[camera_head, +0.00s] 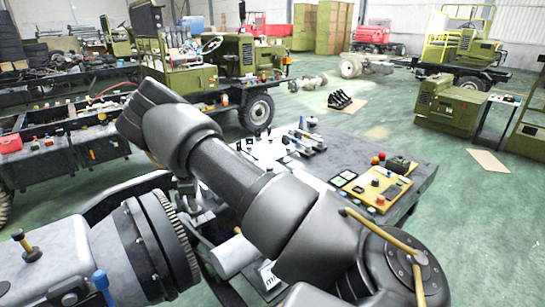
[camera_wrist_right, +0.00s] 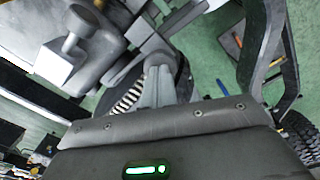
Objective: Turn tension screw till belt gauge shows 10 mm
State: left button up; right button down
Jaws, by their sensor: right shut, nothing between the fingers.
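My right arm (camera_head: 235,185) crosses the head view from the lower right. It hides much of the work area below it, and I cannot make out its fingertips there. In the right wrist view, my right gripper (camera_wrist_right: 160,75) has its grey fingers together and empty. A grey knob on a stem (camera_wrist_right: 82,22) stands at the upper left of that view, apart from the fingers; I cannot tell if it is the tension screw. A striped, ribbed part (camera_wrist_right: 130,95) shows just left of the fingers. I cannot identify the belt gauge or read any value. My left gripper is not in view.
A large grey cylindrical unit with a toothed ring (camera_head: 175,240) fills the lower left. A dark bench (camera_head: 345,150) behind my arm carries tools and a yellow control panel (camera_head: 378,188). Green vehicles stand farther back. Green floor is open on the right.

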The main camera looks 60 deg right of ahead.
notch_tip(320, 180, up, 7)
jog(key=p, duration=0.6)
jog(key=shift+r, duration=0.2)
jog(key=shift+d, duration=0.1)
dwell(0.9)
